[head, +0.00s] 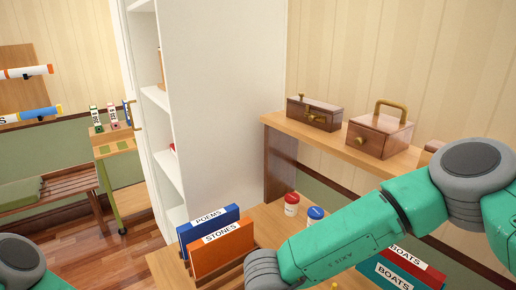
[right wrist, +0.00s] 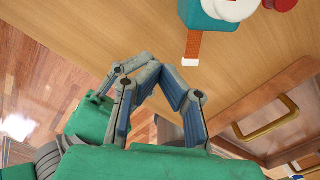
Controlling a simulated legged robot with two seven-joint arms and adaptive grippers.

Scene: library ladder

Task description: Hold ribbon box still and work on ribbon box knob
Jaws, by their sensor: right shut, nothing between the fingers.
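Two brown wooden boxes sit on the raised shelf in the head view. The nearer box (head: 380,135) has an arched brass handle on its lid and a round brass knob (head: 362,140) on its front. The farther box (head: 315,114) is darker and lower, with small brass fittings on top and front. I cannot tell which is the ribbon box. My right gripper (right wrist: 155,65) is shut and empty in the right wrist view, over the floor and a wooden surface, apart from both boxes. In the head view my right arm crosses below the boxes. My left gripper is out of view.
Blue and orange books (head: 218,245) stand upright on the lower wooden top, near my right arm. Red (head: 291,204) and blue-lidded jars stand beyond it. More books (head: 395,275) are at the lower right. A white bookcase (head: 225,110) rises left of the shelf.

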